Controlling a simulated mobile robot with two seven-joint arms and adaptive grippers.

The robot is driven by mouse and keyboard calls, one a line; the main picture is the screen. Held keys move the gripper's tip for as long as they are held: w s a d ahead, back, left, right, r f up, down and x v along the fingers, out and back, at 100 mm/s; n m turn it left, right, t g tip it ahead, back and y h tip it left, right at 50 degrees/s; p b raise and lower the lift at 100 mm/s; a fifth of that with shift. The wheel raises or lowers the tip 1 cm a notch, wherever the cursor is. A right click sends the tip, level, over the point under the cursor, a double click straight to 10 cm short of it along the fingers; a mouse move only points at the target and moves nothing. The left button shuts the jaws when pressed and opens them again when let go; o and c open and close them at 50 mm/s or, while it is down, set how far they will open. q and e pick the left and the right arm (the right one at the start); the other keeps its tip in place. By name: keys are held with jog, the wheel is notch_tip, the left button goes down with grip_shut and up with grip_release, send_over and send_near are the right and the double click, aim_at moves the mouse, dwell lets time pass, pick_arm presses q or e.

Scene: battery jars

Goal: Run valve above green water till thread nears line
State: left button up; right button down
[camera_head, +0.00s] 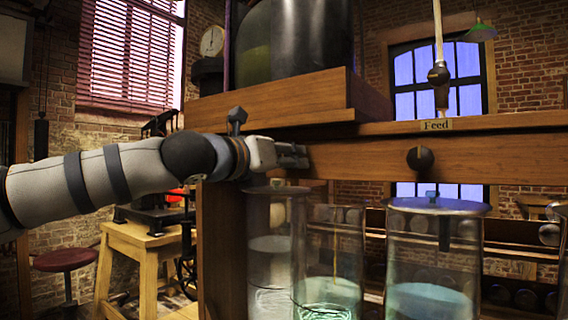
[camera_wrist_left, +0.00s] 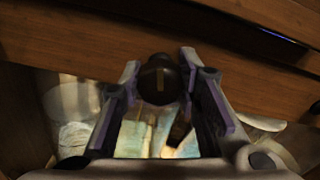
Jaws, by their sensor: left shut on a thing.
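My left gripper (camera_head: 292,156) reaches in from the left to the front of the wooden beam (camera_head: 365,163). In the left wrist view its two fingers stand on either side of a dark round valve knob (camera_wrist_left: 160,80) with a pale mark, and it is shut on this knob. The fingers hide the knob in the head view. Below and right of the gripper stands a glass jar with bright green water (camera_head: 326,312) low in it. A thin vertical streak (camera_head: 336,250) shows above that water; I cannot tell whether it is thread or stream.
A lidded jar (camera_head: 268,225) stands left of the green-water jar. Another lidded jar (camera_head: 435,250) with pale green water stands right. A second dark knob (camera_head: 420,158) sits on the beam under a "Feed" label (camera_head: 437,125). A stool (camera_head: 66,260) stands far left.

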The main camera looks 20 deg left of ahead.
pick_arm(q)
jog(key=n, duration=0.1)
jog(key=f+n, duration=0.1)
jog(key=shift+w+n, duration=0.25)
jog(key=shift+n, duration=0.15)
jog(key=shift+s+r+n+b, duration=0.15)
jog(key=shift+r+n+b, duration=0.15)
jog(key=shift+n, duration=0.2)
jog(key=shift+s+r, duration=0.1)
jog(key=shift+r, duration=0.1)
jog(key=shift+w+f+n+b, duration=0.1)
jog(key=shift+f+n+b, duration=0.1)
jog(key=shift+n, duration=0.4)
jog(key=shift+w+f+n+b, duration=0.1)
jog(key=shift+f+n+b, duration=0.1)
jog(key=shift+n, duration=0.4)
jog(key=shift+s+r+n, duration=0.1)
jog(key=shift+r+n, duration=0.1)
jog(key=shift+n, duration=0.2)
jog(key=shift+s+r, duration=0.1)
jog(key=shift+r, duration=0.1)
pick_arm(e)
jog(key=shift+s+f+g, duration=0.4)
jog(key=shift+s+f, duration=0.75)
jog(key=shift+f, duration=0.05)
dwell(3.7)
